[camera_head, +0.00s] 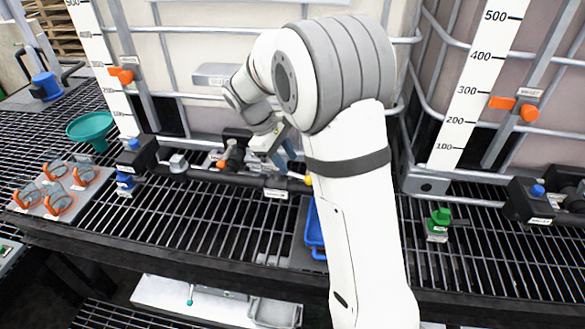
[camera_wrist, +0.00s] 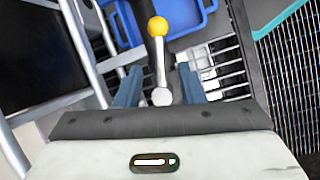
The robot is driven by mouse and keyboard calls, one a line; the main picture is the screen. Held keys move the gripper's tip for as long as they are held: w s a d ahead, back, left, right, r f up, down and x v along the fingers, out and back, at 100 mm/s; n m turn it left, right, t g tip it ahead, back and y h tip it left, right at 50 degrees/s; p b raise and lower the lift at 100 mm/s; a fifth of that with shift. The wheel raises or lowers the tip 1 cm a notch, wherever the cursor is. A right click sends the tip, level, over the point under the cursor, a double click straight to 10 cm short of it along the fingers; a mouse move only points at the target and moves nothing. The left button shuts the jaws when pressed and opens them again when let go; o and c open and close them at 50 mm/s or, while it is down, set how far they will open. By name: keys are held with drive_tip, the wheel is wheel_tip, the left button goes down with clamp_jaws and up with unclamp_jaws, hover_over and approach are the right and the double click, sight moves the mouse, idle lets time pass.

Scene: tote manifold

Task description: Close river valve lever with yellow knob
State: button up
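The yellow knob (camera_wrist: 158,26) sits on the end of a metal lever rod (camera_wrist: 160,60) in the wrist view. The rod runs down to a round metal end between my fingers. My gripper (camera_wrist: 159,74) is open, with one blue-grey finger on each side of the rod and gaps to both. The knob lies beyond the fingertips. In the head view, my gripper (camera_head: 284,153) is low over the dark manifold pipe (camera_head: 245,178), partly hidden by my arm. A small part of the yellow knob (camera_head: 308,180) shows beside my arm. The valve body is mostly hidden.
A blue tray (camera_head: 315,236) lies on the grating below the knob. A black valve with an orange knob (camera_head: 221,163) stands left of my gripper. Large caged totes rise behind. A green-capped fitting (camera_head: 438,220) is at right, orange-rimmed goggles (camera_head: 57,203) at left.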

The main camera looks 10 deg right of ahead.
sight(296, 174)
drive_tip(key=shift+x, duration=2.1)
drive_tip(key=shift+c, duration=0.4)
clamp_jaws()
